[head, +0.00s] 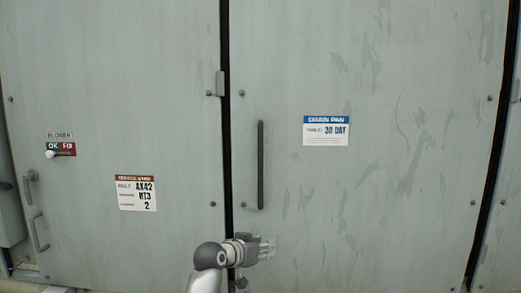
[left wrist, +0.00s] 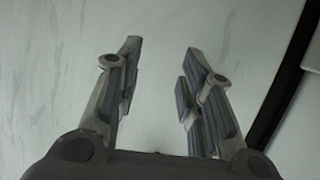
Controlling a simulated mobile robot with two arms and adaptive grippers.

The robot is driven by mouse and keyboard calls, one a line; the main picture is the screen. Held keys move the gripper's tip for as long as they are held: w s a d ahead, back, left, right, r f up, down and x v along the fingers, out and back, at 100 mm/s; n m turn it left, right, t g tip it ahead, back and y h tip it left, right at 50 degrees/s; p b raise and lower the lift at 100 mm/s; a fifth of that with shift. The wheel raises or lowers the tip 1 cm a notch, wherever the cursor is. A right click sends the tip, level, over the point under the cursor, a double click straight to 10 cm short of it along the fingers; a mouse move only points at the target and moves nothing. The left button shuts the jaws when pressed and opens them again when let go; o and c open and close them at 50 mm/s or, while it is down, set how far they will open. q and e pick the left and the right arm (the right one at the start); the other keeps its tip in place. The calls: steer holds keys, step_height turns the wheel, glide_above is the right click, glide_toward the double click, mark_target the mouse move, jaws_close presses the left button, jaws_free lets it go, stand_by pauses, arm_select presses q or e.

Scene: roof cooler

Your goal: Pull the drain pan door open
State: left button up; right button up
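The drain pan door (head: 400,150) is a large grey panel with a blue-topped "DRAIN PAN" label (head: 326,131). It looks shut, with dark gaps along both sides. Its handle (head: 261,165) is a dark vertical bar near the door's left edge. My left gripper (head: 268,249) is in front of the door's lower left part, below the handle and apart from it. In the left wrist view, my left gripper (left wrist: 160,65) is open and empty, with the pale door surface (left wrist: 240,30) beyond the fingers. The handle does not show there. My right gripper is not in view.
Left of the door is another grey panel (head: 110,60) with a blower switch (head: 60,149), a white label (head: 137,193) and small handles (head: 39,232) at its far left. A small metal fitting (head: 220,83) sits by the gap. Pipes (head: 30,284) run low at left.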

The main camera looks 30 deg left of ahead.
arm_select(q)
steer(key=s+r+t, duration=0.1)
steer(key=r, duration=0.4)
steer(key=s+a+r, duration=0.1)
steer(key=r, duration=0.5)
steer(key=s+r+t+p, duration=0.1)
steer(key=s+r, duration=0.1)
steer(key=r, duration=0.4)
steer(key=shift+a+m+t, duration=0.2)
steer(key=shift+m+t, duration=0.1)
steer(key=shift+m, duration=0.1)
steer(key=t, duration=0.2)
glide_toward(259, 158)
steer(key=shift+m, duration=0.4)
steer(key=w+p, duration=0.1)
steer(key=w, duration=0.2)
steer(key=w+p, duration=0.2)
steer(key=w, duration=0.1)
steer(key=w+p, duration=0.1)
steer(key=w, duration=0.2)
steer(key=shift+w+r, duration=0.25)
steer(key=shift+r, duration=0.05)
steer(key=shift+w+f+p, duration=0.15)
steer(key=shift+w+p, duration=0.15)
steer(key=shift+w, duration=0.35)
steer(key=shift+c, duration=0.3)
jaws_close()
